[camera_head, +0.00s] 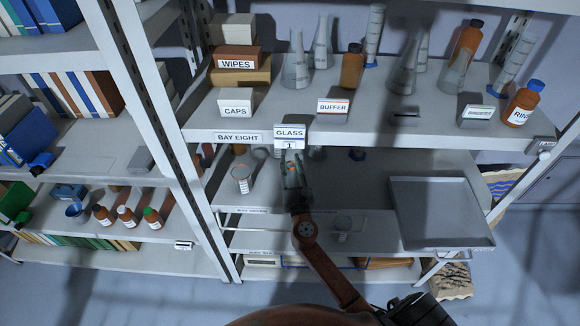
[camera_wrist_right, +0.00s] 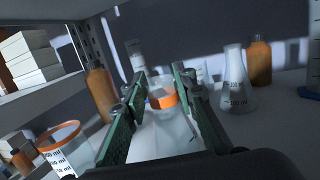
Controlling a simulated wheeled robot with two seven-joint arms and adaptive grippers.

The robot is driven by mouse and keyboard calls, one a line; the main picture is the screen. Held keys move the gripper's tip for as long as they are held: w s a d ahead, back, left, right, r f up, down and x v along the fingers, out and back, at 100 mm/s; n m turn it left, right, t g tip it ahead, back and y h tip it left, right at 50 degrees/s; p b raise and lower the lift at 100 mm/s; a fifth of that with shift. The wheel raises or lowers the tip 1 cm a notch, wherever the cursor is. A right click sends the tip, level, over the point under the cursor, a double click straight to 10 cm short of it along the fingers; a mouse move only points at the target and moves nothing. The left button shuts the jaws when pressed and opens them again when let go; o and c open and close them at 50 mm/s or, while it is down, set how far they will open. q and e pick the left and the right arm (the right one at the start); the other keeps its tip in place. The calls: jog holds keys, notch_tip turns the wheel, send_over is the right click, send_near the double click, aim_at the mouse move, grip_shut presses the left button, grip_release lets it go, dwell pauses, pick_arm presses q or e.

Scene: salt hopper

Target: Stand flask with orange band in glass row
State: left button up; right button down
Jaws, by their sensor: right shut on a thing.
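My right gripper (camera_head: 292,168) reaches into the shelf level under the "GLASS 1" label (camera_head: 289,137). In the right wrist view its two green-padded fingers (camera_wrist_right: 160,92) are shut on the neck of a clear flask with an orange band (camera_wrist_right: 163,99). The flask looks about upright, its body (camera_wrist_right: 165,138) below the fingers. Its base is hidden, so I cannot tell whether it touches the shelf. In the head view the flask is mostly hidden by my gripper. My left gripper is not in view.
A beaker with an orange rim (camera_wrist_right: 60,142) stands to the left. A clear flask (camera_wrist_right: 236,85) and an amber bottle (camera_wrist_right: 260,62) stand to the right; another amber bottle (camera_wrist_right: 101,90) is behind left.

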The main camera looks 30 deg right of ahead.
jog(key=shift+f, duration=0.2)
jog(key=shift+f, duration=0.15)
jog(key=c, duration=1.6)
grip_release()
jog(key=shift+r, duration=0.3)
jog(key=b+v, duration=0.1)
jog(key=v, duration=1.1)
jog(key=shift+f, duration=0.15)
